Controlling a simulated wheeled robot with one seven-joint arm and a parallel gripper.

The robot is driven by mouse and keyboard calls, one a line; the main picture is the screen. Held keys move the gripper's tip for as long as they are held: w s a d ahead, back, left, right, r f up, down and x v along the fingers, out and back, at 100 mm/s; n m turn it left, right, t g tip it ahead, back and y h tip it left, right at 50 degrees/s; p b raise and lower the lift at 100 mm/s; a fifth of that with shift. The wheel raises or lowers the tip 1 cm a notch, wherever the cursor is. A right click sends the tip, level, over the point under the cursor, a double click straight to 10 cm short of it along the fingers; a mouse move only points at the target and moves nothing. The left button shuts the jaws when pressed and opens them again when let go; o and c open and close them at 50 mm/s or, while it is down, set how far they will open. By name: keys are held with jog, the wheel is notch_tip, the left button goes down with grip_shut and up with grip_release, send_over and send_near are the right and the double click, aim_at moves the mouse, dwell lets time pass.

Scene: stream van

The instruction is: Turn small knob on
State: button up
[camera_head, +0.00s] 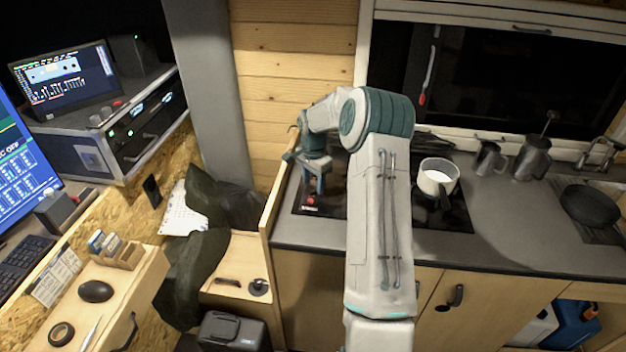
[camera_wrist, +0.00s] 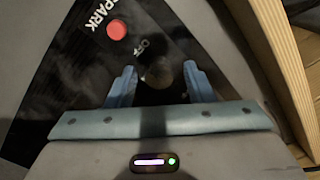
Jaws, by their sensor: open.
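A small dark round knob (camera_wrist: 159,74) sits on the black cooktop panel, with an "OFF" mark beside it in the wrist view. My gripper (camera_wrist: 161,70) is open, with one blue finger on each side of the knob. I cannot tell whether either finger touches it. In the head view my gripper (camera_head: 317,183) points down over the left front part of the black cooktop (camera_head: 440,212). The knob cannot be made out there.
A red button (camera_wrist: 117,30) marked "SPARK" is near the knob. A wooden partition edge (camera_head: 275,195) stands close at the left. A white pot (camera_head: 438,178) stands on the cooktop, right of my arm. Metal jugs (camera_head: 532,158) stand farther right.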

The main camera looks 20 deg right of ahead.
jog(key=c, duration=1)
jog(key=shift+n+b, duration=0.35)
jog(key=shift+n, duration=0.15)
jog(key=n+b, duration=0.2)
jog(key=n, duration=0.1)
jog(key=shift+n, duration=0.4)
jog(key=n+b, duration=0.1)
jog(key=n, duration=0.3)
jog(key=shift+w, duration=0.1)
jog(key=n+b, duration=0.1)
jog(key=n, duration=0.4)
jog(key=shift+r+n, duration=0.1)
jog(key=shift+n, duration=1.9)
